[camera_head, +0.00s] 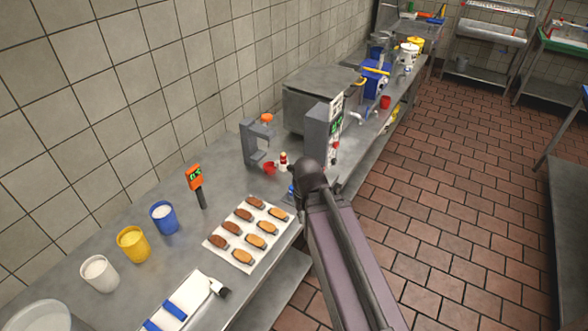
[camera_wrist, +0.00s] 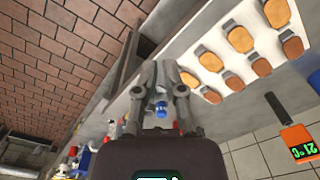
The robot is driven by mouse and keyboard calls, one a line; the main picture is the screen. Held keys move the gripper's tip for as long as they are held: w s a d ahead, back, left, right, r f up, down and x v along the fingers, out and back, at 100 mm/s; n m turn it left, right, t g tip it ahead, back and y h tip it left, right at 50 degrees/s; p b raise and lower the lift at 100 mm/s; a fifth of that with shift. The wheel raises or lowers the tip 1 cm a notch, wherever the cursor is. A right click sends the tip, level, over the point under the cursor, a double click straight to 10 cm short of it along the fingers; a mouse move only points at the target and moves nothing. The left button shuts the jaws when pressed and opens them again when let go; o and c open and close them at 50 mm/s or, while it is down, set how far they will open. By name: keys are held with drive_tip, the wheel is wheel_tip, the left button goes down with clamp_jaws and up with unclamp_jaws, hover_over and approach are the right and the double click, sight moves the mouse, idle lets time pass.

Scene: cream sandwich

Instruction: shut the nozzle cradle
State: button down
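No part is clearly recognisable as the nozzle cradle. A grey C-shaped stand (camera_head: 252,145) with an orange knob (camera_head: 266,118) stands on the steel counter, and a red cup (camera_head: 269,168) is by its foot. In the head view my gripper is mostly hidden behind my dark wrist, over the counter's front edge. In the wrist view my gripper (camera_wrist: 160,68) has its fingertips close together. A small blue part (camera_wrist: 160,108) shows between its finger links; I cannot tell whether it touches them. A blue bit (camera_head: 291,189) also shows beside my wrist in the head view.
A white tray (camera_head: 214,243) of several brown biscuits lies left of my arm. A grey post with a green display (camera_head: 320,138) and a steel box (camera_head: 305,98) stand beyond my wrist. The tiled floor at right is clear.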

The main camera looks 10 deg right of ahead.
sight(285, 165)
drive_tip(key=w+d+m+t+y+b, duration=0.2)
drive_tip(key=w+d+m, duration=0.2)
drive_tip(key=w+m, duration=0.3)
drive_tip(key=w+d+f+m+t+y+b, duration=0.1)
drive_tip(key=w+d+m+t+y+b, duration=0.1)
drive_tip(key=w+d+m, duration=0.3)
drive_tip(key=w+d+f+m+t+y+b, duration=0.1)
drive_tip(key=w+d+m, duration=0.4)
drive_tip(key=w+m, duration=0.5)
drive_tip(key=m+t+y+b, duration=0.1)
drive_tip(key=m+b, duration=0.1)
drive_tip(key=m, duration=0.2)
drive_tip(key=shift+w+f+b, duration=0.2)
drive_tip(key=shift+w+b, duration=0.1)
drive_tip(key=shift+b, duration=0.05)
drive_tip(key=shift+f, duration=0.15)
drive_tip(key=b+x, duration=0.7)
drive_tip(key=x, duration=0.3)
drive_tip(key=shift+w, duration=0.1)
drive_tip(key=shift+w+a+r, duration=0.25)
drive_tip(key=shift+w+a, duration=0.45)
drive_tip(key=shift+w, duration=0.05)
drive_tip(key=shift+w+a, duration=0.65)
drive_tip(key=shift+a, duration=0.05)
